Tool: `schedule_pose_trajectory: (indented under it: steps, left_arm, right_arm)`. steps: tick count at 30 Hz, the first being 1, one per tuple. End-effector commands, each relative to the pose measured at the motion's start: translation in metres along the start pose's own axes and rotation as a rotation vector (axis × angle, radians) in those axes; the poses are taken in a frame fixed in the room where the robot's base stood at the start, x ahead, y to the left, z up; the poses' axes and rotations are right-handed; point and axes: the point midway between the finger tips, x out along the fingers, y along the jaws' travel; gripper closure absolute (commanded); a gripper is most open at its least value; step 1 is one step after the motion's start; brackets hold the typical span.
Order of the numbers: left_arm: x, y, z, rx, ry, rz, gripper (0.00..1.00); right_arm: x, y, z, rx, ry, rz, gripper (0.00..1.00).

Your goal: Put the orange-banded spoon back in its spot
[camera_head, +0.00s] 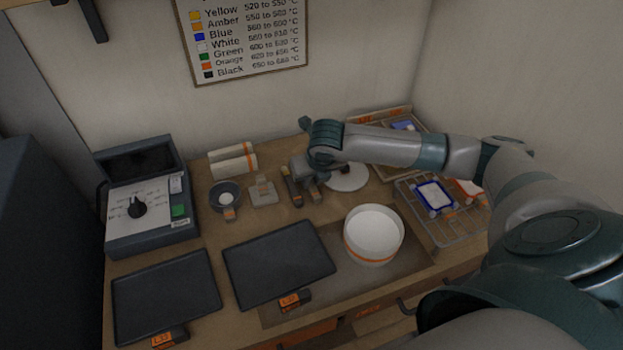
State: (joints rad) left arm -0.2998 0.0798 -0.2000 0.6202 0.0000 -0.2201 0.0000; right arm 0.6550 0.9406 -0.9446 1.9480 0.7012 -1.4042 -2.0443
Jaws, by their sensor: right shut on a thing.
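My right gripper (310,186) points down over the middle of the worktop, in front of a white disc. It is shut on a slim dark thing with an orange-yellow band (287,174), which I take to be the orange-banded spoon. The gripper hides much of it. I cannot tell whether its lower end touches the worktop or a holder. My left gripper is not in view.
A small dark bowl (225,198) and a pale block (263,192) stand left of the gripper. Two dark trays (277,264) lie in front. A white orange-banded tub (373,235) and wire rack (443,222) stand right; a control box (150,215) is left.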

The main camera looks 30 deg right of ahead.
Motion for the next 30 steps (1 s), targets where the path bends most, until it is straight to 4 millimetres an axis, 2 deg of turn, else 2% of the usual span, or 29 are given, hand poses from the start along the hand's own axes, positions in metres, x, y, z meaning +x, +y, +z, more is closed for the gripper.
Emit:
schedule_pose_trajectory:
  steps: [11,12,14,15,25,30]
  left_arm:
    - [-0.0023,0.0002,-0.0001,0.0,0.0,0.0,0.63]
    - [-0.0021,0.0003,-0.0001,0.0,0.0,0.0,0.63]
    - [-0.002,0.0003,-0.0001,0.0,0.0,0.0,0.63]
    - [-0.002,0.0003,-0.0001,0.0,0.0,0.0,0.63]
    - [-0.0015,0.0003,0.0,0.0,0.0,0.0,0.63]
    - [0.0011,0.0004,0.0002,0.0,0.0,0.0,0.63]
  right_arm:
    - [0.0027,0.0,-0.0013,0.0,0.0,-0.001,1.0]
    - [0.0029,0.0,-0.0013,0.0,0.0,0.0,0.79]
    - [0.003,0.0,-0.0014,0.0,0.0,0.0,0.64]
    - [0.003,0.0,-0.0013,0.0,0.0,0.0,0.62]
    - [0.0021,0.0,-0.0013,0.0,0.0,0.0,0.62]
    - [-0.0062,0.0002,-0.0006,0.0,-0.001,0.001,0.62]
